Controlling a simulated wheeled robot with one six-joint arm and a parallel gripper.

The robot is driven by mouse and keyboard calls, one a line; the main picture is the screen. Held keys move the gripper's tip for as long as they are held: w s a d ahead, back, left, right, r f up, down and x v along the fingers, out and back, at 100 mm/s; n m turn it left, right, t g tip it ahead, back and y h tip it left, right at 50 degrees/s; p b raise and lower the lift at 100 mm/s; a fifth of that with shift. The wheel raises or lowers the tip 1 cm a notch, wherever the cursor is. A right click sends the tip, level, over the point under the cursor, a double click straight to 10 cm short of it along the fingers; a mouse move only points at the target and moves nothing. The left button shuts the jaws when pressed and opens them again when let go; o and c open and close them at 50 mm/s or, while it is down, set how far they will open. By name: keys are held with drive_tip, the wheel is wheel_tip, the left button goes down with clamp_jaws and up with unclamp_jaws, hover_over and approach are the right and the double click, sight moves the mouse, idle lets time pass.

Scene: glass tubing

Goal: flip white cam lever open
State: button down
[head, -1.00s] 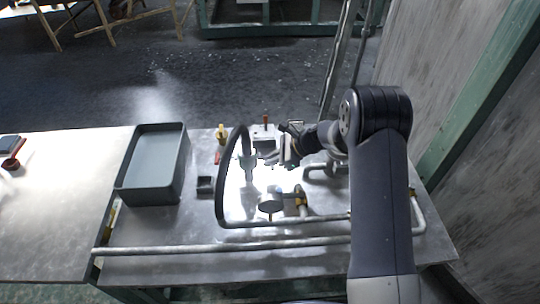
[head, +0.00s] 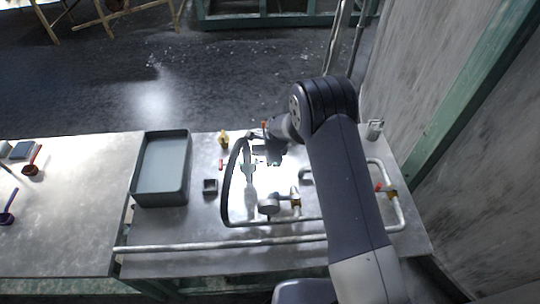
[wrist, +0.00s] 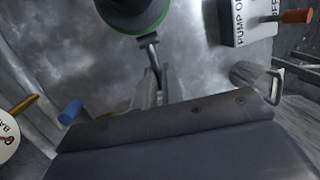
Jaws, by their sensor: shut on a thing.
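My gripper (wrist: 153,88) is shut on the end of a thin pale lever (wrist: 150,48), which I take for the white cam lever. The lever hangs from a dark round coupling (wrist: 135,14) with a green ring at the top of the wrist view. In the head view my gripper (head: 268,156) is at the right side of a pale upright fitting (head: 249,170) where the dark hose (head: 228,185) ends. The lever is too small or hidden there to make out. How far it is turned is unclear.
A labelled block (wrist: 240,22) with an orange handle (wrist: 296,16) is close at right in the wrist view. A blue knob (wrist: 70,112) is at left. A grey bin (head: 162,170), a small dark block (head: 210,186) and pipework (head: 230,244) surround the fitting on the bench.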

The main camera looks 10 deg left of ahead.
drive_tip(key=shift+r+h+p, duration=0.2)
drive_tip(key=shift+h+p, duration=0.1)
drive_tip(key=shift+h, duration=0.1)
drive_tip(key=c, duration=1.5)
unclamp_jaws()
drive_tip(key=shift+c, duration=0.2)
wheel_tip(320, 180, up, 10)
drive_tip(key=s+d+b, duration=0.1)
drive_tip(key=shift+s+r+b, duration=0.25)
drive_tip(key=shift+s+b, duration=0.15)
drive_tip(key=shift+f, duration=0.1)
drive_tip(key=f, duration=0.3)
drive_tip(key=w+f+p, duration=0.1)
drive_tip(key=f, duration=0.3)
drive_tip(key=w+a+f, duration=0.1)
drive_tip(key=f, duration=0.2)
drive_tip(key=shift+f+p, duration=0.25)
drive_tip(key=shift+p, duration=0.15)
drive_tip(key=shift+s+r, duration=0.1)
drive_tip(key=shift+r, duration=0.05)
